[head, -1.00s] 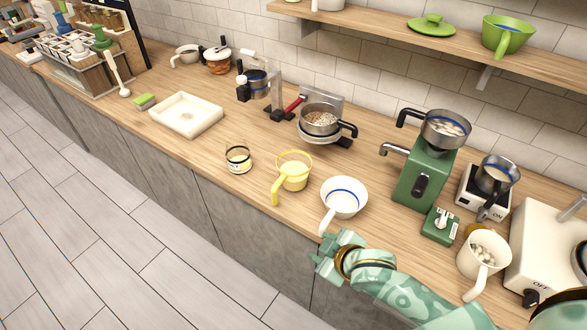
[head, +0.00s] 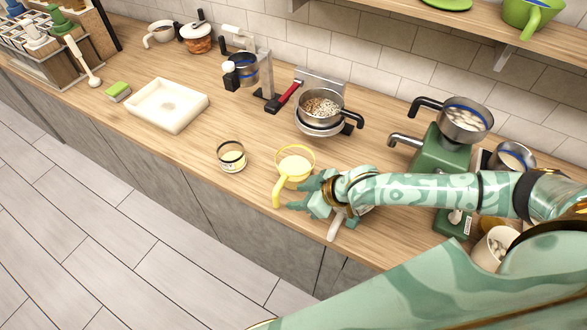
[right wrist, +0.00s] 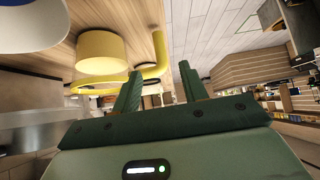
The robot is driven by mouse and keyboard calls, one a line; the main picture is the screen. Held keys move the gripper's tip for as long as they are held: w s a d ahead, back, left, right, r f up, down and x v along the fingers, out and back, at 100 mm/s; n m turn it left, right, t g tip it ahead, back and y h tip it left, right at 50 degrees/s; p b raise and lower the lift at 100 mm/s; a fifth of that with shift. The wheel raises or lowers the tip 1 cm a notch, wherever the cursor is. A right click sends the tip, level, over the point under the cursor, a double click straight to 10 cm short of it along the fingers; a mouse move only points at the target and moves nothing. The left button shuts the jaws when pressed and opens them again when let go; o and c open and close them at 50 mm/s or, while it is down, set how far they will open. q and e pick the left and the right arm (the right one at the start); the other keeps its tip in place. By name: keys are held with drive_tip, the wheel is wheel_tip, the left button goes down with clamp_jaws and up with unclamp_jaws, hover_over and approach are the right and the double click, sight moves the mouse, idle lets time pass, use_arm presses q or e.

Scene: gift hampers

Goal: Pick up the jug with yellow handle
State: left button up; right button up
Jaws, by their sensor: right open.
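The yellow jug (head: 296,166) stands upright on the wooden counter, its curved yellow handle pointing toward the front edge. My right gripper (head: 300,195) is just right of the handle, with its fingers open and pointing left toward it. In the right wrist view the jug (right wrist: 101,52) and its handle (right wrist: 160,50) show beyond the open fingers (right wrist: 160,76). The handle appears in line with the gap between the fingers, and I see nothing held. My left gripper is out of view.
A white jug (head: 336,225) is mostly hidden under my right arm. A small glass jar (head: 232,158) stands left of the yellow jug. A white tray (head: 168,104) lies farther left. A pan on a stand (head: 321,107) is behind. The counter's front edge is close.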

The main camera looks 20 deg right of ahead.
sight(276, 198)
drive_tip(key=x, duration=0.5)
drive_tip(key=shift+w+d+r+b, duration=0.1)
drive_tip(key=shift+w+d+b, duration=0.1)
drive_tip(key=shift+b, duration=0.1)
drive_tip(key=shift+w+a, duration=0.1)
drive_tip(key=shift+a, duration=0.05)
drive_tip(key=b+x, duration=0.1)
drive_tip(key=x, duration=0.4)
drive_tip(key=shift+a, duration=0.2)
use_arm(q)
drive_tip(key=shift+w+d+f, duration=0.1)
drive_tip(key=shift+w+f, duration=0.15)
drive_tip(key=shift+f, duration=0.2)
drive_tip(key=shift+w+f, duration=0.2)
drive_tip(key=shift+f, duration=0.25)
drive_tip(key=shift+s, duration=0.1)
use_arm(e)
drive_tip(key=shift+r, duration=0.1)
clamp_jaws()
